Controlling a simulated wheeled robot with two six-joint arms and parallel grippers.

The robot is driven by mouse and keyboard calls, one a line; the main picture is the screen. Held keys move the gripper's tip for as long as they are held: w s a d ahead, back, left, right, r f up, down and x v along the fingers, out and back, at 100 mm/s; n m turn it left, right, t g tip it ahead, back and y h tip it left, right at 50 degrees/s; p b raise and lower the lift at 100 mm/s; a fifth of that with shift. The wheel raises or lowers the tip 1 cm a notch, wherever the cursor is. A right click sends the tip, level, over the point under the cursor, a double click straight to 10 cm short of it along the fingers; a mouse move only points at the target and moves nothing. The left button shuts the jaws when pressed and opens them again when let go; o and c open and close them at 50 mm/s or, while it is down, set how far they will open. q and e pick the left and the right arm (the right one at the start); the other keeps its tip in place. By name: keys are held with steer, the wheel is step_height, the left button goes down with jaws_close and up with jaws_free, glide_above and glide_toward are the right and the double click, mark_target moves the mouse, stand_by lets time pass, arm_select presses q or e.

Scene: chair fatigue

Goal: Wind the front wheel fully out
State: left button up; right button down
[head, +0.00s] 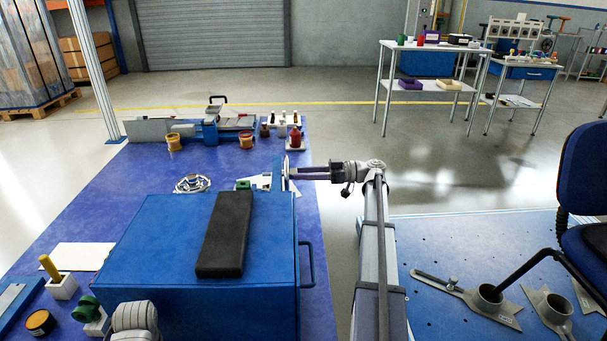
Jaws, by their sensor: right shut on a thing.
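My right gripper (290,172) reaches in from the right over the far right edge of the blue bench. It is shut on what looks like the front wheel (286,163), a thin pale disc seen nearly edge-on. The wheel is on the right side of a small light-blue and grey fixture (264,182), partly hidden behind the big blue box. The fingers hide part of the wheel, so I cannot tell how far out it stands.
A blue box (170,240) with a black pad (226,234) on it fills the near bench (115,215). A silver spoked ring (193,184) lies beyond it. A vise-like device (215,128) and small jars stand at the back. A blue chair (585,175) stands at right.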

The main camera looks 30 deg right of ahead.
steer(key=shift+f+n, duration=0.1)
steer(key=shift+n, duration=5)
steer(key=shift+c, duration=1.9)
jaws_free()
steer(key=v, duration=0.8)
steer(key=shift+a, duration=0.15)
